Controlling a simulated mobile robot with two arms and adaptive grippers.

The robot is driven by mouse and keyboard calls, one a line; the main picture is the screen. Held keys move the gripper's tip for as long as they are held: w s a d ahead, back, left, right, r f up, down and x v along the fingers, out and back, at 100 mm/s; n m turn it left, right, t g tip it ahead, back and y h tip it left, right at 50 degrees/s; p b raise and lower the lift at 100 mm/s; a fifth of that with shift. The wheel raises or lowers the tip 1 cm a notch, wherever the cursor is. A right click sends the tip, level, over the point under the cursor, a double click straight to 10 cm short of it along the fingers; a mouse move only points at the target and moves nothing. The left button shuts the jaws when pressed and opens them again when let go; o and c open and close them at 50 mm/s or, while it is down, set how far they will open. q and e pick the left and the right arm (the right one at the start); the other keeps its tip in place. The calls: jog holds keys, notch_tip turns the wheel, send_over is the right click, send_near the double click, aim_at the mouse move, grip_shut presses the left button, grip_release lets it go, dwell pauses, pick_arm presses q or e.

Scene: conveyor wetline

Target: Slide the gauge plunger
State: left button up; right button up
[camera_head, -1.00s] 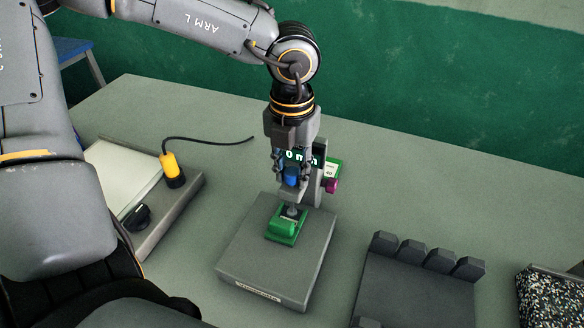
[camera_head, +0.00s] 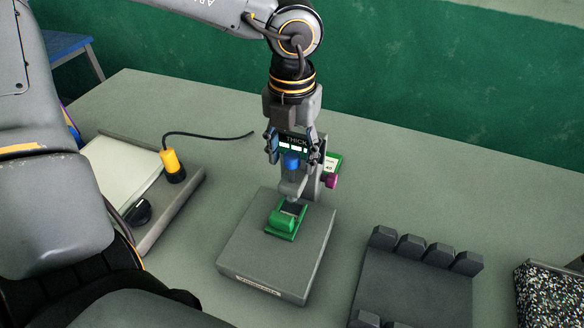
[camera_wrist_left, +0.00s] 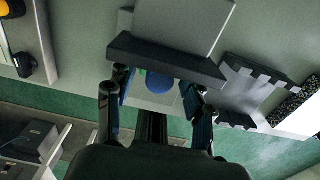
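The gauge stands on a grey base plate (camera_head: 262,262), with a grey upright post (camera_head: 313,186) at the back. Its blue plunger knob (camera_head: 292,161) sits high on the post, with a grey lower part (camera_head: 292,188) beneath. A green piece (camera_head: 282,220) with a dark patch lies on the plate below. The gauge display (camera_head: 297,143) reads THICK above light blocks. My left gripper (camera_head: 293,157) is open, its fingers on both sides of the blue knob with gaps. The left wrist view shows the blue knob (camera_wrist_left: 160,86) between the spread fingers (camera_wrist_left: 155,105). My right gripper is not visible.
A magenta knob (camera_head: 331,181) and a green-edged card (camera_head: 333,162) are beside the post. At left, a grey tray (camera_head: 180,211) holds a yellow corded tool (camera_head: 172,166). At right are a dark slotted rack (camera_head: 415,290) and a speckled block (camera_head: 548,298). Bare bench lies between.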

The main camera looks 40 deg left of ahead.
pick_arm(q)
jog(key=shift+r+p, duration=1.4)
jog(key=shift+r, duration=2.1)
